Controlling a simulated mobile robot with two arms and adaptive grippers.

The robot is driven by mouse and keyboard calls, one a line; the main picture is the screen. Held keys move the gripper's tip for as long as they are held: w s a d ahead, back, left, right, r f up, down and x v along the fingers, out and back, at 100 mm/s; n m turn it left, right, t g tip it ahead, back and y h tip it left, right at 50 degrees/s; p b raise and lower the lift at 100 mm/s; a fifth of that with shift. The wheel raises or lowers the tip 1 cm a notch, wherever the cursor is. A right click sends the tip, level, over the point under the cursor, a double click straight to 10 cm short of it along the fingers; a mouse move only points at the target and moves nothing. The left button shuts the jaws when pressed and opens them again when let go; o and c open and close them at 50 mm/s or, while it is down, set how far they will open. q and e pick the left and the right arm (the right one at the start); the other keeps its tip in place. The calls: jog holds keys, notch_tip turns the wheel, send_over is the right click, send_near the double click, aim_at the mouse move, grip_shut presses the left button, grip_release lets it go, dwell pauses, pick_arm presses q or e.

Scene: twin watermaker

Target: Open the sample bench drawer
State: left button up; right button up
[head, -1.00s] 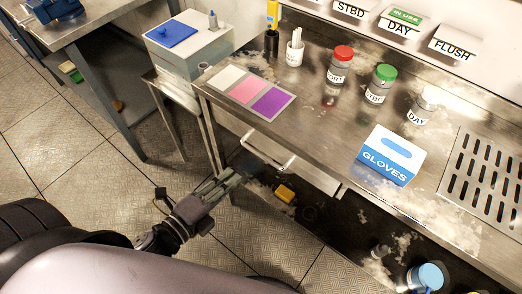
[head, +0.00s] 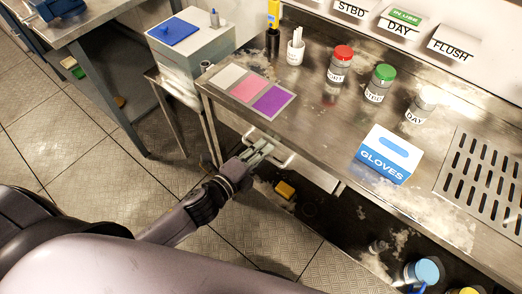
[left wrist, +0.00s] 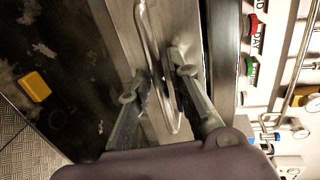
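The sample bench (head: 225,105) is a steel counter. Its drawer (head: 318,175) sits under the front edge and looks shut. The drawer's pale bar handle (head: 285,162) sticks out from the drawer front; in the left wrist view the handle (left wrist: 150,40) runs from the top down between my fingers. My left gripper (head: 264,149) is at the handle in the head view. In the left wrist view my left gripper (left wrist: 158,78) is open, with one finger on each side of the bar. Contact with the bar cannot be told. My right gripper is not in view.
On the bench stand a glove box (head: 391,155), a red-capped jar (head: 340,66), a green-capped jar (head: 379,85) and a colour card (head: 250,90). A yellow block (head: 285,190) lies below the drawer. Floor (head: 90,165) is free at left.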

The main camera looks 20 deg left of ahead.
pick_arm(q)
jog(key=shift+c, duration=0.2)
grip_shut()
dwell(0.5)
